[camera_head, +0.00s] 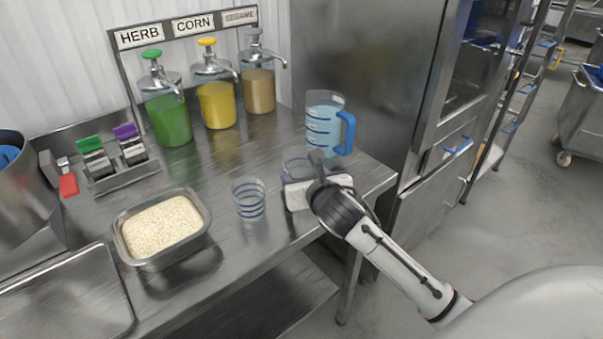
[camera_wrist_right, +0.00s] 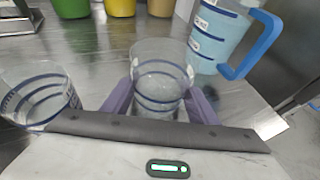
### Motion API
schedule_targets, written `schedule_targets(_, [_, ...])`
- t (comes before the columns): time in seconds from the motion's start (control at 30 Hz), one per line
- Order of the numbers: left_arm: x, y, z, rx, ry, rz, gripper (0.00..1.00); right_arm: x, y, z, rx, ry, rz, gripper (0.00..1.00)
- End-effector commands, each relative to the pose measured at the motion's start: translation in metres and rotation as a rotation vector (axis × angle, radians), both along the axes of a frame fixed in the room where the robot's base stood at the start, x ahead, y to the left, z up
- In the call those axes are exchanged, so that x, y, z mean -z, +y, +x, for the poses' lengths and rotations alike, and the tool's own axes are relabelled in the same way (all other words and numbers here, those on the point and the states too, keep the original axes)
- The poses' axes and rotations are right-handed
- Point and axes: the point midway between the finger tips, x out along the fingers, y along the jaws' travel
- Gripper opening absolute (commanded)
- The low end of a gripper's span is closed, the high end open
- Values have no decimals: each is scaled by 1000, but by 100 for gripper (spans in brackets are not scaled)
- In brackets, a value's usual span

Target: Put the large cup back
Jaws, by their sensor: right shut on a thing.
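A clear cup with dark blue bands (camera_wrist_right: 160,85) stands upright between the purple fingers of my right gripper (camera_wrist_right: 160,106), which is shut on it. In the head view this cup (camera_head: 294,167) is partly hidden by my right gripper (camera_head: 300,180), at the table's right edge. A second clear banded cup (camera_head: 249,201) stands to its left; it also shows at the left of the right wrist view (camera_wrist_right: 38,98). I cannot tell for sure which cup is larger. My left gripper is not in view.
A blue-handled measuring jug (camera_head: 322,128) stands just behind the held cup. A metal pan of rice (camera_head: 207,228) is left of the second cup. Pump dispensers (camera_head: 217,105) line the back. A metal tray (camera_head: 60,295) lies at front left.

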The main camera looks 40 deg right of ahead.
Motion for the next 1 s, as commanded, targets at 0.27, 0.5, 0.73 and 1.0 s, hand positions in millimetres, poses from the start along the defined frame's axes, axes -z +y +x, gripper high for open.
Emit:
schedule_targets(0.27, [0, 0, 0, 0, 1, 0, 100, 2, 0, 0, -1, 0, 0, 72])
schedule_targets(0.5, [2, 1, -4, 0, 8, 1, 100, 2, 0, 0, -1, 0, 1, 72])
schedule_targets(0.73, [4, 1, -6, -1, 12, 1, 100, -5, 4, -12, -2, 0, -3, 72])
schedule_targets(1.0, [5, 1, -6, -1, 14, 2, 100, -27, 20, -62, -5, 0, -4, 72])
